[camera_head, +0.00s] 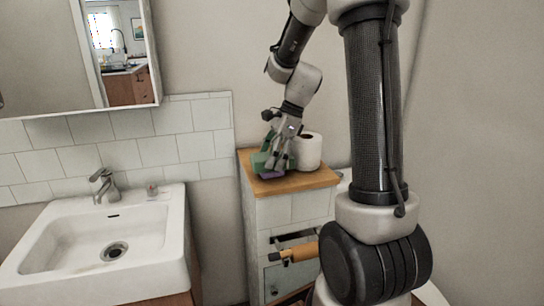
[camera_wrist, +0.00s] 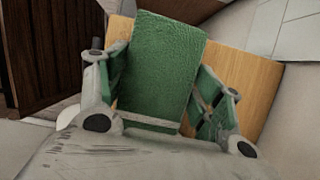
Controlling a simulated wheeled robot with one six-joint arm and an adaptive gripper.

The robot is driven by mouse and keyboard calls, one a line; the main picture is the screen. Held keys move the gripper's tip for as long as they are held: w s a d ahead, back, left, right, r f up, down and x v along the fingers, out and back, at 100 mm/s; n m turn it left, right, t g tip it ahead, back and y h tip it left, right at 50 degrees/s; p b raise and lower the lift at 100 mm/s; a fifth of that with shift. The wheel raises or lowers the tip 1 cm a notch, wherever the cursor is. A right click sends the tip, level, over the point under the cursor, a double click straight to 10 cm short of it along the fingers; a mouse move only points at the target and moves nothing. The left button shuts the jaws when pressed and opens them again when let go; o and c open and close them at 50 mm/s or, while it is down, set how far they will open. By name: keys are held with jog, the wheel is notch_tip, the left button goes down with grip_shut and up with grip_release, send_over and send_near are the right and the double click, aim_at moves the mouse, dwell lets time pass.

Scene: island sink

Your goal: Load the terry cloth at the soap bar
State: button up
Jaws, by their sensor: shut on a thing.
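The green terry cloth (camera_wrist: 160,65) fills the space between the fingers of my gripper (camera_wrist: 158,105) in the wrist view. In the head view the cloth (camera_head: 259,161) shows green at the fingers of my gripper (camera_head: 270,160), low over the wooden top of a narrow cabinet. My gripper is shut on the cloth. A small purple thing (camera_head: 270,175) shows just under the cloth, partly hidden. A small pinkish thing (camera_head: 152,188) sits on the sink's back rim, right of the tap; it may be the soap bar, but is too small to be sure.
The white sink (camera_head: 45,240) with its tap (camera_head: 104,186) is at the left. A white paper roll (camera_head: 308,151) stands on the cabinet top (camera_head: 300,184), close beside my gripper. A mirror cabinet (camera_head: 45,55) hangs above the sink. An orange-brown roll (camera_head: 298,252) sticks out at the cabinet front.

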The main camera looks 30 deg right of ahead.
jog(key=shift+f, duration=0.4)
dwell(1.1)
jog(key=shift+r, duration=3.55)
